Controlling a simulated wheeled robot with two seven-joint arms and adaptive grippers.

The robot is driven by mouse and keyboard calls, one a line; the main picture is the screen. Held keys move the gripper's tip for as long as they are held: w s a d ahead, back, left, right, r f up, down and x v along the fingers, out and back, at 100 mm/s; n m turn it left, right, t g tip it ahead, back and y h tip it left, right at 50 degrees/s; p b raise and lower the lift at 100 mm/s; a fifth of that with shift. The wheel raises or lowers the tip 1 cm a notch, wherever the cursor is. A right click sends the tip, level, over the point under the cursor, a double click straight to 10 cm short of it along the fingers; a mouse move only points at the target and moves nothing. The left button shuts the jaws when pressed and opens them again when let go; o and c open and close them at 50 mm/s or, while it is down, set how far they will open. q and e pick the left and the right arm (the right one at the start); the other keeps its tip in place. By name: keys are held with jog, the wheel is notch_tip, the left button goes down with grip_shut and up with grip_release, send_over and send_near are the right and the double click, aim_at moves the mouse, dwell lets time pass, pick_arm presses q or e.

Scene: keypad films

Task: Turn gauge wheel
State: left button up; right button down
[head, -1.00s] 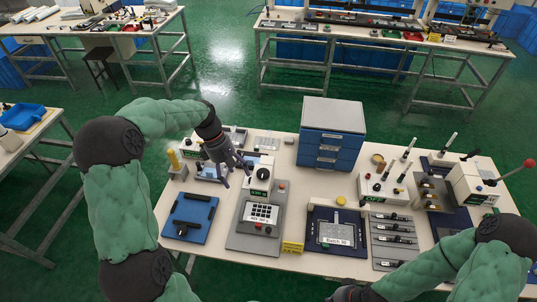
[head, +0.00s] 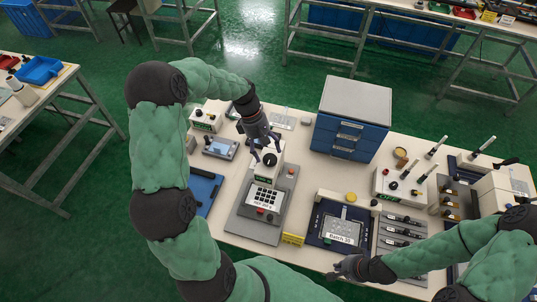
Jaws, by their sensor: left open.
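A white gauge unit (head: 263,173) with a round black wheel (head: 269,159) on its top stands at the back of a grey keypad base. A small green display is on its front. My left gripper (head: 266,152) is open, fingers pointing down, at the wheel's far side. One finger is to the left of the wheel and the other is behind it to the right. I cannot tell whether they touch it. My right gripper (head: 342,270) is low at the table's front edge, away from the wheel; its fingers are too unclear to read.
The grey base carries a keypad (head: 265,197) and a red button. A blue drawer cabinet (head: 347,140) stands behind to the right. A blue tray (head: 204,190) lies left, partly hidden by my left arm. A dark panel with a labelled plate (head: 342,232) lies right.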

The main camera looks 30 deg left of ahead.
aim_at(269, 158)
pick_arm(q)
jog(key=shift+x, duration=1.6)
jog(key=c, duration=1.1)
